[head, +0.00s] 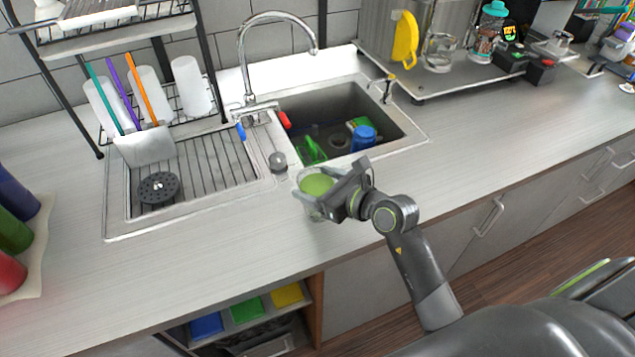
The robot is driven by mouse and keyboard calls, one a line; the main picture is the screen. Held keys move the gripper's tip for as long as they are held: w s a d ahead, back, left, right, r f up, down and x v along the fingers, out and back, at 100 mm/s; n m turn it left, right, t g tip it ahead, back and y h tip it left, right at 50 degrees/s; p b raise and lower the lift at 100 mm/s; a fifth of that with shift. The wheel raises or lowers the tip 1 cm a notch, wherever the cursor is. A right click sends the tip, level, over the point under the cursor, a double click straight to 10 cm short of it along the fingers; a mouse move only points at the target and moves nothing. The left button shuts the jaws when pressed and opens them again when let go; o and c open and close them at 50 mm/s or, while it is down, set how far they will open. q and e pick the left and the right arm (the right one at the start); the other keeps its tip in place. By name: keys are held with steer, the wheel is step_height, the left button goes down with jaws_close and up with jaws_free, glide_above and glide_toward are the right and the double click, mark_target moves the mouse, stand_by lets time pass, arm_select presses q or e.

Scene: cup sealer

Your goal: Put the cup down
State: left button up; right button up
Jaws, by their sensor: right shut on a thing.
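My right gripper (322,192) is at the counter's front part, just in front of the sink, and is shut on a clear cup (316,207). The cup holds something green, seen from above through its open top. It is close over the counter (240,240) or touching it; I cannot tell which. The gripper's jaws hide part of its sides. My left gripper is not in view.
The sink (415,135) lies behind, with a blue and a green item inside. A drainboard (205,165) and dish rack (215,115) stand left. The counter left and right of the cup is clear.

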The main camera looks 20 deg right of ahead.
steer(key=shift+f, duration=0.1)
steer(key=o, duration=1.2)
